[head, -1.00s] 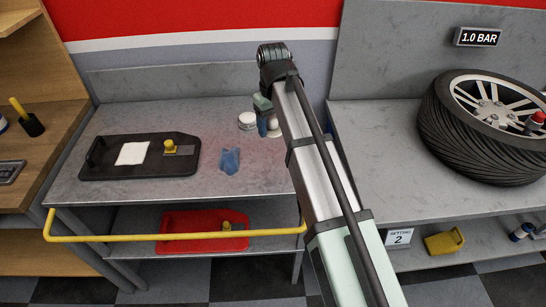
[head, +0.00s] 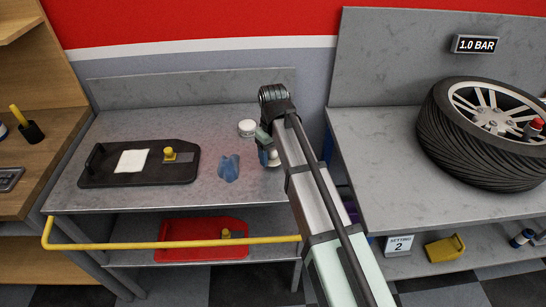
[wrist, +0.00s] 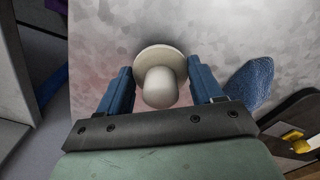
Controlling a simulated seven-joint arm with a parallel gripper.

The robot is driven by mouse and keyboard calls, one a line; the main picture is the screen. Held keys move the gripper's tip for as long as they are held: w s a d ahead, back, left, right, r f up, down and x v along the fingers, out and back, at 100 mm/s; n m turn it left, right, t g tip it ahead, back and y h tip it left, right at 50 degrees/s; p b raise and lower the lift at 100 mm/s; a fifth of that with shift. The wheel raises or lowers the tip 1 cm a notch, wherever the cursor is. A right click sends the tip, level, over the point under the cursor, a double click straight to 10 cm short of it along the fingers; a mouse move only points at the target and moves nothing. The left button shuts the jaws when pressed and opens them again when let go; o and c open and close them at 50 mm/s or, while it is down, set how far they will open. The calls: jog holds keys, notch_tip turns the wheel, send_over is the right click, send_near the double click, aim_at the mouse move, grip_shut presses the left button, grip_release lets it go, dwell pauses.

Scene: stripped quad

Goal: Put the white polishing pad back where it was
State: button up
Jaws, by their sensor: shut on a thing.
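The white polishing pad, an off-white disc with a rounded knob (wrist: 160,88), is between the two blue fingers of my gripper (wrist: 161,88) in the wrist view. My gripper is shut on it, above or at the grey metal bench top (wrist: 100,25); I cannot tell whether it touches the bench. In the head view my gripper (head: 268,157) is at the right end of the bench, and only a small pale part of the pad shows beside it. My arm hides some of the bench there.
A round white tin (head: 247,128) stands behind my gripper. A crumpled blue cloth (head: 229,168) lies to its left. Farther left is a black tray (head: 105,175) with a white square (head: 131,161) and a yellow-knobbed piece (head: 169,154). A red tray (head: 185,251) is on the shelf below.

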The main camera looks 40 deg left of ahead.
aim_at(273, 149)
jog(key=shift+f, duration=0.75)
jog(key=shift+f, duration=0.15)
jog(key=o, duration=1)
notch_tip(273, 149, up, 12)
jog(key=shift+r, duration=0.15)
jog(key=shift+w, duration=0.1)
